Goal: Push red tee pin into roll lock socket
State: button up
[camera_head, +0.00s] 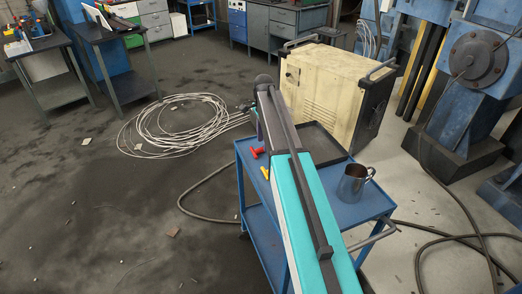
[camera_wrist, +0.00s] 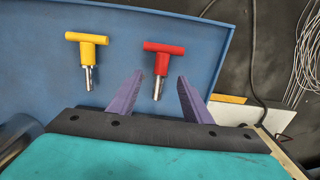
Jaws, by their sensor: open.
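The red tee pin (camera_wrist: 164,48) lies on the blue cart top, with its red crossbar away from my gripper and its silver shank toward it. It also shows in the head view (camera_head: 257,153) near the cart's left edge. My gripper (camera_wrist: 160,76) is open, with its two purple fingers on either side of the pin's shank in the wrist view. The shank appears between the fingers, and no contact is visible. I cannot tell the height of the fingers above the cart. I cannot make out a roll lock socket in either view. My gripper's fingers are hidden in the head view.
A yellow tee pin (camera_wrist: 87,40) lies left of the red one in the wrist view. The blue cart (camera_head: 345,212) also carries a metal mug (camera_head: 354,183) and a dark tray (camera_head: 318,136). A cream machine (camera_head: 325,85) stands behind. Coiled cable (camera_head: 190,122) lies on the floor.

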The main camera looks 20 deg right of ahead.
jog(key=shift+f+p, duration=0.35)
jog(key=shift+f, duration=1.3)
grip_shut()
jog(key=shift+r, duration=0.25)
jog(key=shift+r+b, duration=0.65)
jog(key=shift+r, duration=0.9)
jog(key=s+a+b, duration=0.1)
jog(key=s, duration=0.4)
jog(key=s+a+r+b, duration=0.1)
jog(key=s, duration=0.4)
jog(key=s+a+b, duration=0.1)
jog(key=s, duration=0.4)
jog(key=shift+s+a+r, duration=0.25)
jog(key=shift+s+a, duration=0.05)
